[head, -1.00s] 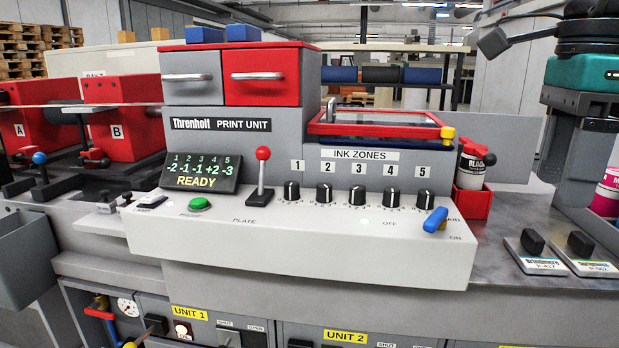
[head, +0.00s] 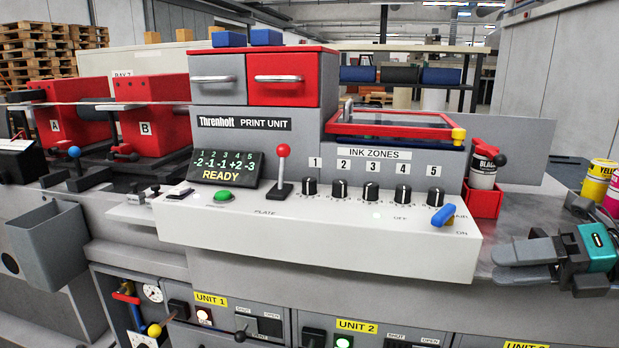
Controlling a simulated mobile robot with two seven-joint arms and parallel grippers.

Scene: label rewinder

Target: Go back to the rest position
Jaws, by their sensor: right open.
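My right gripper (head: 500,264) is at the right edge, low over the grey worktop, its two grey fingers pointing left. The fingers are apart with nothing seen between them. It is to the right of the print unit's white control panel (head: 320,232) and apart from the blue-handled lever (head: 443,215). My left gripper is not in view.
The display (head: 218,170) reads READY. A red-knobbed lever (head: 283,165) stands upright on the panel. Yellow (head: 598,182) and magenta cans stand at the right edge. A grey bin (head: 48,247) hangs at left.

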